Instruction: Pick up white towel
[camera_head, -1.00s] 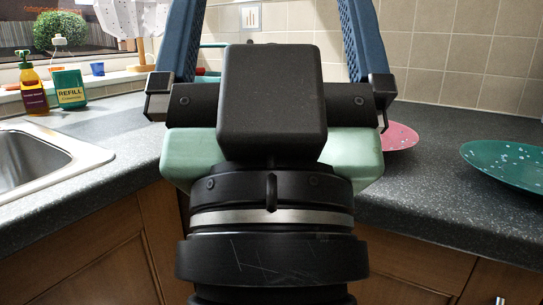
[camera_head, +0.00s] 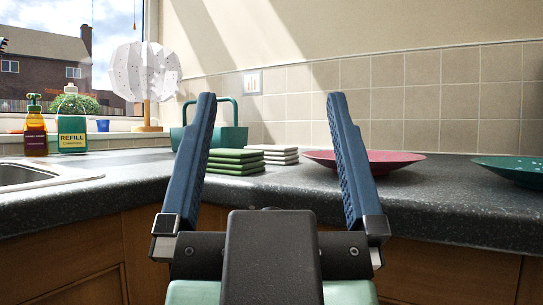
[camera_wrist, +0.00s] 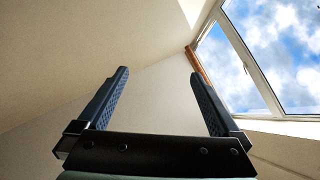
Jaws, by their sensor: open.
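The white towel (camera_head: 278,151) is a small folded stack on the dark counter, in the head view. It sits just behind and to the right of a stack of folded green towels (camera_head: 234,161). My gripper (camera_head: 267,98) is open and empty, with its two blue fingers pointing upward. In the head view both towel stacks appear between the fingers, beyond the gripper. In the wrist view my gripper (camera_wrist: 158,76) shows only wall, ceiling and window behind it, and no towel.
A red plate (camera_head: 364,160) lies right of the white towel, and a teal plate (camera_head: 511,168) at the far right. A teal basket (camera_head: 238,134) stands behind the green towels. A sink (camera_head: 30,175), bottles (camera_head: 72,133) and a lamp (camera_head: 146,75) are at left.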

